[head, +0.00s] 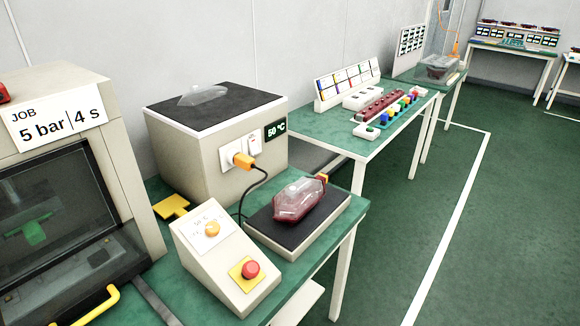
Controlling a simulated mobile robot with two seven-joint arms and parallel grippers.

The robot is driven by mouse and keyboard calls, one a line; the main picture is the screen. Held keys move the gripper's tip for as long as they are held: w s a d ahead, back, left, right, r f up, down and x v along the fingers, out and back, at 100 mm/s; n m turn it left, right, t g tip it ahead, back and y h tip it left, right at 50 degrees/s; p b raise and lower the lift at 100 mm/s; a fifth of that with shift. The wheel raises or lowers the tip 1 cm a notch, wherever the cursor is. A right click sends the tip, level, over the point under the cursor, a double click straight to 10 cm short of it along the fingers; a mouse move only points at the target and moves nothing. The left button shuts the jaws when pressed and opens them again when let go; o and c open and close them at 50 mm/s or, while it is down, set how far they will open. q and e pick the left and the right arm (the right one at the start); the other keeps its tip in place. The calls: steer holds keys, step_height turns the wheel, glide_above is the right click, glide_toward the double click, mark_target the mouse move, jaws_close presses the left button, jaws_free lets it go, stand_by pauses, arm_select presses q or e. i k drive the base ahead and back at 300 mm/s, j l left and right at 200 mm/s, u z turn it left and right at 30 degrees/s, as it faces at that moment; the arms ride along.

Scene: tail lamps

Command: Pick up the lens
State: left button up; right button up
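A clear, flat lens (203,95) lies on the dark top of the beige box (188,160) marked 50 °C. A tail lamp (300,199), with a clear upper part and a dark red lower part, rests on a black pad (262,222) on the green table. An orange plug sits in the box's front, and its black cable runs down towards the pad. Neither of my grippers is in view.
A beige machine (125,160) with a dark window and yellow handle stands at left. A sloped control box (228,262) with a red button stands in front. A second green table (345,137) holds racks and coloured parts. Green floor is clear at right.

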mark_target(295, 198)
steer(key=i+l, duration=0.35)
steer(key=l, duration=0.15)
steer(key=i+l, duration=0.35)
steer(key=i+l+u, duration=0.1)
steer(key=i+l, duration=0.3)
steer(key=l, duration=0.2)
steer(key=i+l, duration=0.35)
steer(key=l, duration=0.15)
steer(key=i+l, duration=0.3)
steer(key=l, duration=0.2)
steer(key=i+l+u, duration=0.1)
steer(key=u, duration=1.3)
